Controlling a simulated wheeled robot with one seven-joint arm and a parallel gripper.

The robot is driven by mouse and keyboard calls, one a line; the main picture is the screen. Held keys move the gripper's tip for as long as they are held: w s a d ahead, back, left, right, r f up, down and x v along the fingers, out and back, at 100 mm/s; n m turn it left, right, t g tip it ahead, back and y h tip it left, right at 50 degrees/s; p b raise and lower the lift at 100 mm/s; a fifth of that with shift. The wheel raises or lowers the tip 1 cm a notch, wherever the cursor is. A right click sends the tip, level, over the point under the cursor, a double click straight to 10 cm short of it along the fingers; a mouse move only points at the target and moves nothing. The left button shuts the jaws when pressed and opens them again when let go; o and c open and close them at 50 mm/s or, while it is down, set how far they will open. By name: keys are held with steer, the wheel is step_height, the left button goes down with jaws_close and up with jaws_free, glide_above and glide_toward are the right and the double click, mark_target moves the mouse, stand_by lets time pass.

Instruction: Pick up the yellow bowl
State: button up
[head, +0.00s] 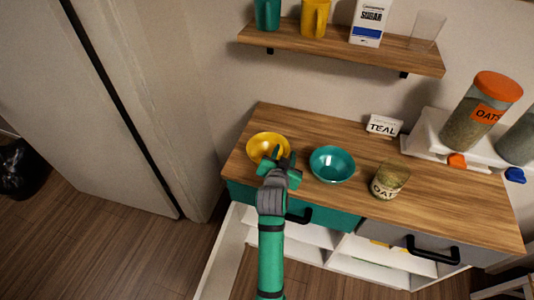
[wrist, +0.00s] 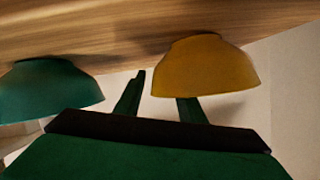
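The yellow bowl (head: 258,143) stands upright at the left end of the wooden counter. It also shows upside down in the wrist view (wrist: 205,65). My green gripper (head: 282,155) is at the bowl's right front rim, with its fingers apart. In the wrist view one finger stands clear just left of the bowl. The tip of the other finger is hidden behind the bowl's rim, seemingly inside the bowl. The rim lies between the fingers or close to it; I cannot tell whether they touch it.
A teal bowl (head: 332,165) stands close to the right of my gripper. Beyond it are a glass jar labelled OATS (head: 389,181) and a TEAL sign (head: 384,125). A shelf (head: 340,48) with mugs hangs above. The counter (head: 285,115) behind the bowls is bare.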

steer(key=shift+w+d+f, duration=0.1)
steer(key=shift+w+d, duration=0.05)
jaws_close()
stand_by(0.4)
